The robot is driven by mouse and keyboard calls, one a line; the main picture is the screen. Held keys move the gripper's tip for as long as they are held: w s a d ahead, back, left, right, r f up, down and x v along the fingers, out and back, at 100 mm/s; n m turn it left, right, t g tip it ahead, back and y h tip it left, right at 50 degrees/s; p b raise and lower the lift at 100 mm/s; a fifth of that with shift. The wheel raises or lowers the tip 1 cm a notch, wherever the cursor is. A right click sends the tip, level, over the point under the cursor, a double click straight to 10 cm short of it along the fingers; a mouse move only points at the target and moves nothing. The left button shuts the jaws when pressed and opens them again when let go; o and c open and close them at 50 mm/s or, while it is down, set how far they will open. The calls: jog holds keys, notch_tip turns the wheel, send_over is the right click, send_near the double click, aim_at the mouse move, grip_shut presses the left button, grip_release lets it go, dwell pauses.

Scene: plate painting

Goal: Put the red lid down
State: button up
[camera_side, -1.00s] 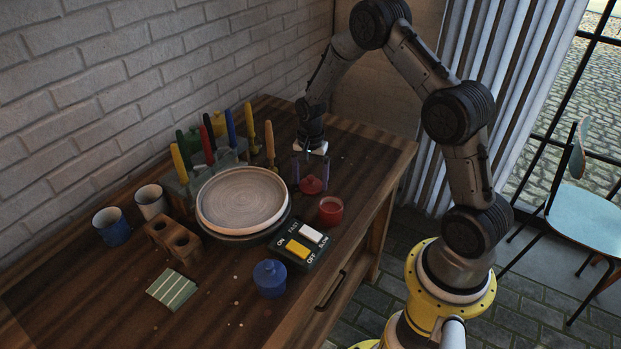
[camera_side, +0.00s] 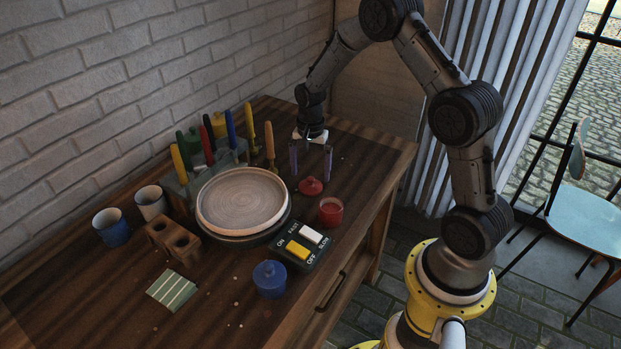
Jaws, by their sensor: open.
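The red lid (camera_side: 311,186) lies on the wooden table, just behind the open red paint jar (camera_side: 330,211) and apart from it. My gripper (camera_side: 310,176) is above the lid, with its two purple fingers spread wide and nothing between them. The fingertips look raised a little over the table.
A pale plate (camera_side: 242,200) sits on a round turntable left of the lid. A switch box (camera_side: 301,246) and a closed blue jar (camera_side: 270,278) stand in front. Brushes in a rack (camera_side: 201,181) stand behind the plate. Bare table (camera_side: 365,160) lies right of the lid.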

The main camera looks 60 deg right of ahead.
notch_tip(320, 180, up, 8)
notch_tip(320, 180, up, 9)
jog(key=n+t, duration=0.1)
jog(key=n, duration=0.3)
send_over(310, 178)
jog(key=s+a, duration=0.4)
jog(key=a, duration=0.1)
jog(key=s+a+r+n+t, duration=0.2)
jog(key=s+a+r+n, duration=0.1)
jog(key=s, duration=0.7)
jog(key=s+a+r+n+t, duration=0.2)
jog(key=s+a+r+n, duration=0.1)
jog(key=s+a+n, duration=0.3)
jog(key=s+n, duration=0.2)
jog(key=s, duration=0.2)
jog(key=shift+s+a+r+t, duration=0.2)
jog(key=shift+s+r+t, duration=0.1)
jog(key=shift+s+r, duration=0.1)
